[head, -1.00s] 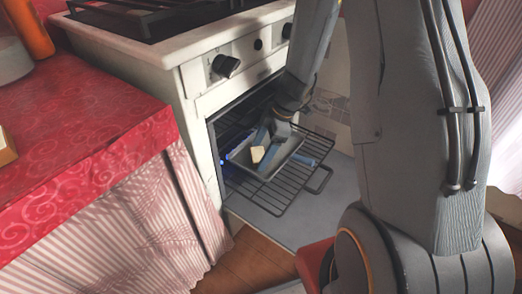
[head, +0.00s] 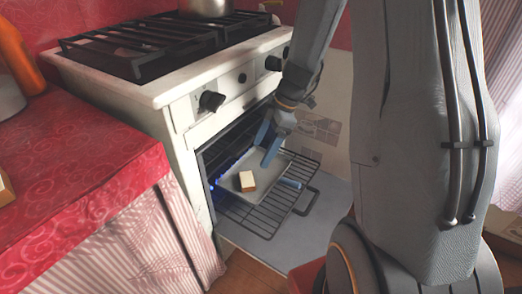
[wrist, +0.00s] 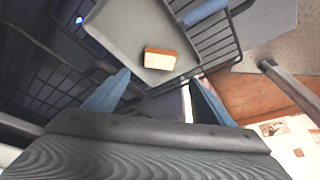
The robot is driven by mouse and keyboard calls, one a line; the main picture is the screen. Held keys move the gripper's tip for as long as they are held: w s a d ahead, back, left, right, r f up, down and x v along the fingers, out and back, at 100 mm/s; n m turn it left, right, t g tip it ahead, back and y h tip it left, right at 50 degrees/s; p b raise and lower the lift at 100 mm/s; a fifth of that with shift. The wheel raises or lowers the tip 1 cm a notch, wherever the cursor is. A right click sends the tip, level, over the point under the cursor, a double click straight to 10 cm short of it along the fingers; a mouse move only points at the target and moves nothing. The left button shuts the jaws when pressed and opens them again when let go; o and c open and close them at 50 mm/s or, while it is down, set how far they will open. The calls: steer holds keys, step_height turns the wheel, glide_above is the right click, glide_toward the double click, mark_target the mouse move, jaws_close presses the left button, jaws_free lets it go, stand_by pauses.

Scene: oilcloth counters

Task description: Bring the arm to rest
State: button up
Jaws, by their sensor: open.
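My gripper (head: 268,147) is open and empty, with its blue fingers spread above the oven tray in the head view. In the wrist view my gripper (wrist: 155,95) shows both fingers apart with nothing between them. A small block with a pale top and brown side (head: 247,181) lies on the grey tray (head: 227,187). The block also shows in the wrist view (wrist: 160,58), beyond the fingertips and apart from them. My arm reaches down in front of the oven opening.
The tray sits on a pulled-out wire rack (head: 258,219) with a blue bar (head: 290,183) beside it. The oven door (head: 325,225) lies open below. The white stove (head: 165,85) carries a pot (head: 206,6). A red-covered counter (head: 90,165) stands at left.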

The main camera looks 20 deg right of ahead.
stand_by(0.3)
steer(key=s+a+r+m+t+h, duration=0.1)
steer(key=s+a+r+m+h, duration=0.1)
steer(key=s+r+m, duration=0.35)
steer(key=s+a+r+m+t+h, duration=0.1)
steer(key=s+a+r+m+h, duration=0.1)
steer(key=s+m, duration=0.65)
steer(key=s+a+r+n+g, duration=0.1)
steer(key=s+a+r+n, duration=0.1)
steer(key=s+a, duration=0.45)
steer(key=s+a+r+n+g, duration=0.1)
steer(key=s+a+r+g, duration=0.15)
steer(key=a, duration=0.65)
steer(key=s+d+r+m+p, duration=0.1)
steer(key=d+r+m+p, duration=0.4)
steer(key=d+r+p, duration=1)
step_height(320, 180, up, 4)
steer(key=t+p, duration=0.1)
steer(key=p, duration=0.8)
steer(key=shift+s, duration=0.35)
